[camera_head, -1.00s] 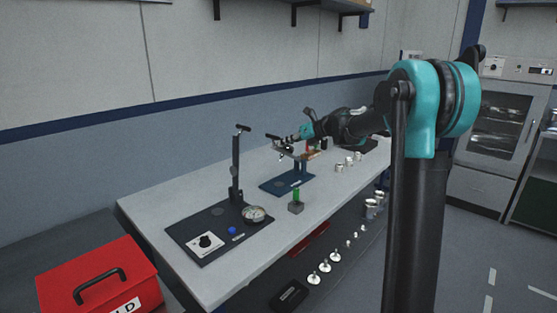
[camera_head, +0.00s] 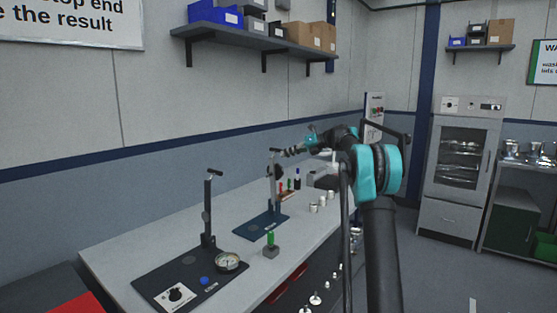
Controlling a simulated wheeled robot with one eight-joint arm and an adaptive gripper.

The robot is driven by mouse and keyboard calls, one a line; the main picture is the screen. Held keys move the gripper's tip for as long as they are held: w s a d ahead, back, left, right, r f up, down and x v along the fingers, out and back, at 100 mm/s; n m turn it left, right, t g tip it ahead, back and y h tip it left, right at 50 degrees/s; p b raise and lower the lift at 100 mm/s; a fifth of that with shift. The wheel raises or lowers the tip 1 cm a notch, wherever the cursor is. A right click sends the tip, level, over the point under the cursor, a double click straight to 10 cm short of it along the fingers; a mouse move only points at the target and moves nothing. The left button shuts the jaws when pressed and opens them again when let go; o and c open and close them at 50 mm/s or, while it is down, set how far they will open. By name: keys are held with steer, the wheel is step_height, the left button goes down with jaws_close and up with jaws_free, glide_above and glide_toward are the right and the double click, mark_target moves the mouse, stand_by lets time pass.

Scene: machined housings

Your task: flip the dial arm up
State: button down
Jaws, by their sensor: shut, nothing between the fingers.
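Two upright stands are on the bench. The near one is a black post (camera_head: 207,215) with a short crossbar on top, standing on a dark base plate (camera_head: 150,282). The far one is a post (camera_head: 276,190) on a blue base plate (camera_head: 261,226), also with a short dark bar near its top. A round dial gauge (camera_head: 228,262) lies at the near plate's right edge. My gripper (camera_head: 290,152) is shut and empty, close to the top of the far post. It is too small to tell whether it touches the post. Which part is the dial arm is unclear.
A green-topped block (camera_head: 270,244) stands between the plates. Several metal cups (camera_head: 314,207) and small coloured bottles (camera_head: 290,185) are behind the far stand. A knob box (camera_head: 175,294) and blue button (camera_head: 204,281) are on the near plate. A shelf (camera_head: 255,42) hangs above.

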steer(key=w+d, duration=0.3)
steer(key=w, duration=0.1)
steer(key=shift+f, duration=0.3)
steer(key=shift+d, duration=0.1)
